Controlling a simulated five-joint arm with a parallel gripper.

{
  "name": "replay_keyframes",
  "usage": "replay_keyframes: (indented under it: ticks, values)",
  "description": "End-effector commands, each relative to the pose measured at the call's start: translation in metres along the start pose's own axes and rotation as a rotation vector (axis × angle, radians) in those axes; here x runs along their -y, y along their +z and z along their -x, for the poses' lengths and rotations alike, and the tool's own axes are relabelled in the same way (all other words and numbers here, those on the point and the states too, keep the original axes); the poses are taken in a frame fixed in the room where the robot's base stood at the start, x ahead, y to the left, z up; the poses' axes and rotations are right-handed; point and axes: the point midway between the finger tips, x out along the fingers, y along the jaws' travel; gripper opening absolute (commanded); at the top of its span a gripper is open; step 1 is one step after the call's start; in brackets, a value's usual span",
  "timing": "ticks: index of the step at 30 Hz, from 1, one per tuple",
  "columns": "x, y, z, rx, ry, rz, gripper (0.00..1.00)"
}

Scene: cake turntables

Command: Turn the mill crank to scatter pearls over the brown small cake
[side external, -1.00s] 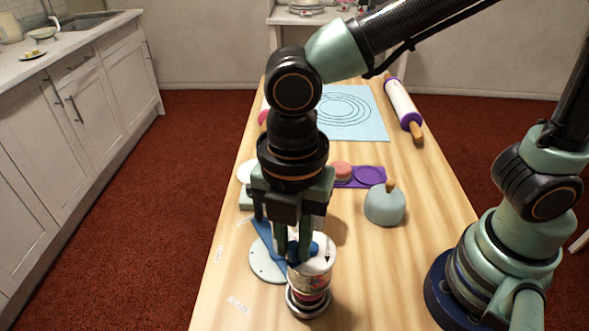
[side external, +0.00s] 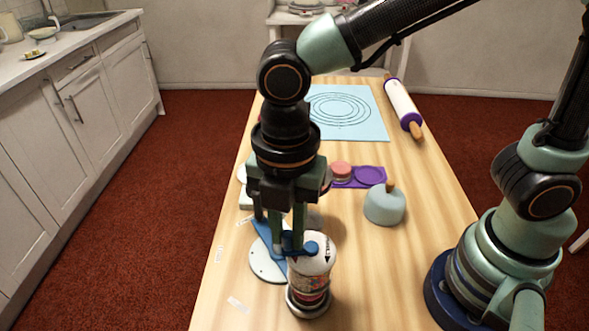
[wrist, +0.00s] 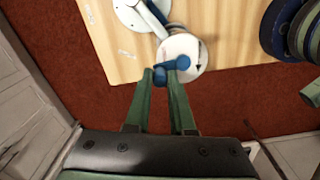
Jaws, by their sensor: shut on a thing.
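The mill (side external: 311,272) has a white top with a black arrow and a patterned body. It stands upright above a round metal base (side external: 309,309). A blue crank (side external: 311,247) lies across its top; it also shows in the wrist view (wrist: 183,62). My gripper (side external: 287,246) is shut on the crank's knob end, at the left edge of the mill top. Both fingers show around the blue knob in the wrist view (wrist: 160,75). I cannot clearly make out the brown small cake; the mill hides much of what is under it.
A blue arm (side external: 266,236) on a white round base (side external: 263,264) stands beside the mill. Behind are a purple tray (side external: 371,178) with a pink cake (side external: 340,169), a pale blue dome (side external: 384,206), a blue mat (side external: 366,118) and a rolling pin (side external: 402,104).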

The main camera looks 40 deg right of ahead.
Motion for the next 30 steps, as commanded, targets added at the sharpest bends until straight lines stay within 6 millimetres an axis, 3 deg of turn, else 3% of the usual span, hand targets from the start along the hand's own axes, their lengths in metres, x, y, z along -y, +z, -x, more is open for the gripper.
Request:
replay_keyframes:
  ticks: [30]
  values:
    - [0.000,0.022,0.000,0.001,-0.006,-0.001,0.00]
